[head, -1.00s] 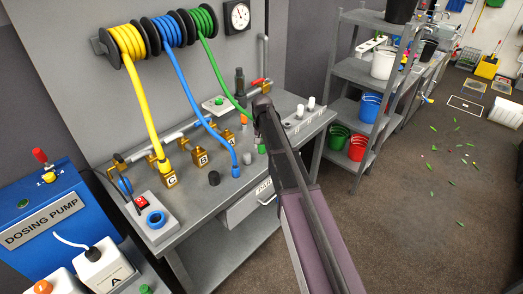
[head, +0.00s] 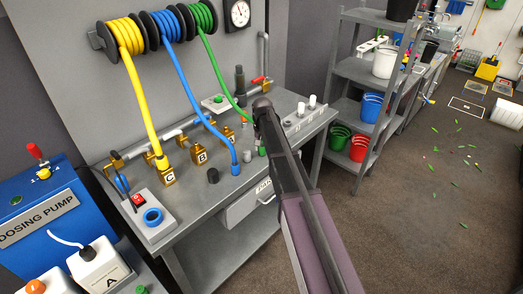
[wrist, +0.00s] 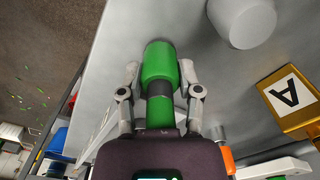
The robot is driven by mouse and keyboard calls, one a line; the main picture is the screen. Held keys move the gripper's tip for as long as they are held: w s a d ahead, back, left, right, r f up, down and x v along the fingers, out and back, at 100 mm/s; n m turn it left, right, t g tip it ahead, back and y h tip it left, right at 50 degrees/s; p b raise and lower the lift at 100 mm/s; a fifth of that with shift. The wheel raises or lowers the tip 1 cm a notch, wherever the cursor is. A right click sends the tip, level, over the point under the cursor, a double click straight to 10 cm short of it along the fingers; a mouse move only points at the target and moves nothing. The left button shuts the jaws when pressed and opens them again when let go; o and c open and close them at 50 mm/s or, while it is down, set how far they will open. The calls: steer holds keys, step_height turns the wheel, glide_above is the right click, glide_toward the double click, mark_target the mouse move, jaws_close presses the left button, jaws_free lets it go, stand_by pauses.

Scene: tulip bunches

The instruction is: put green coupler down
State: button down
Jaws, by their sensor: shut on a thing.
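The green coupler (wrist: 160,62) is between the two fingers of my gripper (wrist: 159,75) in the wrist view. The gripper is shut on it, with one finger on each side. The coupler's far end is over the grey bench top; I cannot tell whether it touches. In the head view, my arm hides most of the gripper, and a small green part (head: 262,151) shows beside it, just over the bench. The green hose (head: 222,75) runs from its reel down to my gripper.
A grey cylinder (wrist: 243,20) stands close by on the bench (head: 222,200). Brass valve A (wrist: 290,100) is to its right in the wrist view. The blue hose (head: 205,110) and yellow hose (head: 143,110) hang to the left. White pegs (head: 301,109) stand at the right.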

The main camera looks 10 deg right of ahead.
steer(key=shift+f, duration=0.15)
steer(key=shift+c, duration=1.4)
jaws_free()
steer(key=shift+r, duration=0.2)
step_height(320, 180, up, 12)
steer(key=p, duration=1.2)
steer(key=s+n, duration=0.3)
steer(key=s, duration=2.6)
steer(key=shift+n, duration=0.3)
steer(key=shift+a, duration=0.1)
